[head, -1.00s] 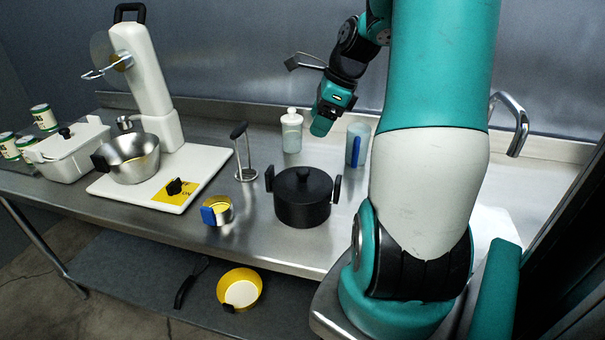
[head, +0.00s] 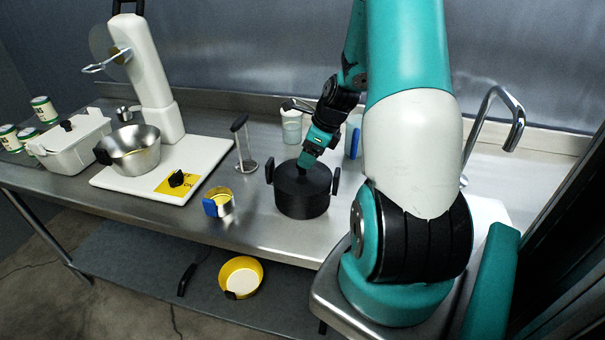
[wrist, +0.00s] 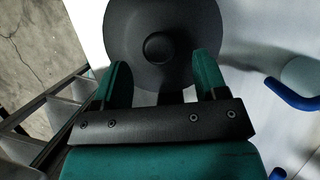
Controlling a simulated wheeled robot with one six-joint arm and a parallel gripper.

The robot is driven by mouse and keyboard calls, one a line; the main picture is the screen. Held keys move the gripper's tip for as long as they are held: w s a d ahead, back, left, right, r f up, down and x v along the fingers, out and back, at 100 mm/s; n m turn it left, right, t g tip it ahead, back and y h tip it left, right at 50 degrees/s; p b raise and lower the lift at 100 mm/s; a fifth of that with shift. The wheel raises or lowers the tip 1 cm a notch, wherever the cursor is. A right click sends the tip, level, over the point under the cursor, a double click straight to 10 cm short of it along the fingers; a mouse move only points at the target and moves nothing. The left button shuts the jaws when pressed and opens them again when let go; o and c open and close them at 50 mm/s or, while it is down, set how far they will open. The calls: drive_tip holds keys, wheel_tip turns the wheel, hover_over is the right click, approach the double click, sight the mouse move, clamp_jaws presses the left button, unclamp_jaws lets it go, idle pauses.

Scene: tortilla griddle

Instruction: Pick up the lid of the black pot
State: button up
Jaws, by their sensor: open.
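The black pot (head: 303,205) stands upright on the steel counter with its black lid (head: 287,175) on top. In the wrist view the round lid (wrist: 125,30) fills the top middle, with its knob (wrist: 158,47) near the centre. My gripper (head: 303,163) is at the lid's knob in the head view and hides most of it. In the wrist view my gripper (wrist: 160,70) is open, its two green fingers apart, with the knob lying between and slightly beyond the fingertips. I cannot tell whether the fingers touch the lid.
A tamper-like press (head: 245,165) stands left of the pot, and a small tin with a blue handle (head: 222,205) is nearer the front. A white bottle (head: 291,130) and a blue-handled cup (head: 354,140) stand behind.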

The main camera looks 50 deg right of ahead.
sight(303, 171)
drive_tip(key=p+x, duration=0.1)
drive_tip(key=x, duration=0.3)
drive_tip(key=shift+w+a, duration=0.1)
drive_tip(key=shift+w, duration=0.05)
drive_tip(key=shift+c, duration=0.4)
drive_tip(key=c, duration=0.9)
drive_tip(key=shift+c, duration=0.2)
